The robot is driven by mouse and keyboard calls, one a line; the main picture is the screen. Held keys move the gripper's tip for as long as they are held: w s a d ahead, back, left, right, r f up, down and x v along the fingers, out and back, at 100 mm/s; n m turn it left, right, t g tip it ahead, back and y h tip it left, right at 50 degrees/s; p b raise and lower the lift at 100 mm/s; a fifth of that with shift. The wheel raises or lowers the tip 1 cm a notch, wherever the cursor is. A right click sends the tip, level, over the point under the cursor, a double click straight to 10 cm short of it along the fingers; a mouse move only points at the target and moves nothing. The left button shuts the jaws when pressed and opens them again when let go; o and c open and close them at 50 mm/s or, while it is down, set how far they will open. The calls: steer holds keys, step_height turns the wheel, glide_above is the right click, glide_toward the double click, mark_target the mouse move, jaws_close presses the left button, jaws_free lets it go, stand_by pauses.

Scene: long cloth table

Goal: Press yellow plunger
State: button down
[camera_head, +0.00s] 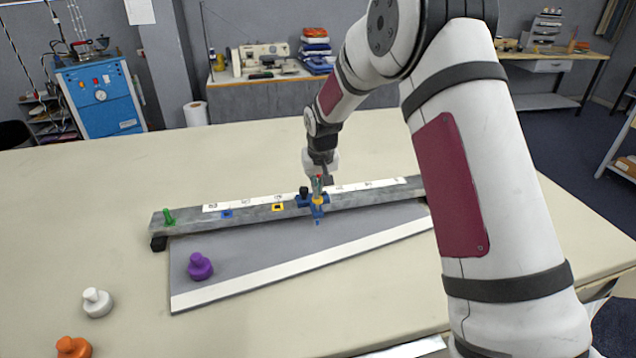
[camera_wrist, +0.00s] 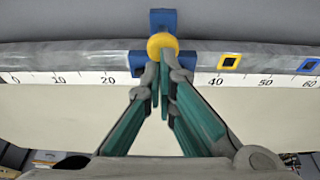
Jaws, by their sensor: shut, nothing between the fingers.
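The yellow plunger (camera_head: 317,201) sits on a blue carriage (camera_head: 318,211) that straddles the grey rail (camera_head: 360,199). In the wrist view, the yellow plunger (camera_wrist: 162,40) is a round cap in the middle of the blue carriage (camera_wrist: 162,19). My gripper (camera_head: 318,184) points down directly over the plunger in the head view. In the wrist view, my gripper (camera_wrist: 164,60) has its green fingertips together and empty, overlapping the near edge of the cap. I cannot tell whether they touch it. The fingers hide part of the cap and carriage.
A white ruled scale (camera_wrist: 60,78) runs along the rail. Purple (camera_head: 200,266), white (camera_head: 97,302) and orange (camera_head: 73,347) knobs stand to the left. The cloth table (camera_head: 90,190) is otherwise largely clear.

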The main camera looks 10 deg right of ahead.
step_height(320, 180, down, 3)
steer(key=shift+r+b, duration=0.1)
steer(key=shift+b, duration=0.4)
steer(key=shift+s, duration=0.1)
steer(key=shift+r, duration=0.35)
steer(key=w+v, duration=0.1)
steer(key=v, duration=1.2)
steer(key=shift+r, duration=0.4)
steer(key=shift+a, duration=0.1)
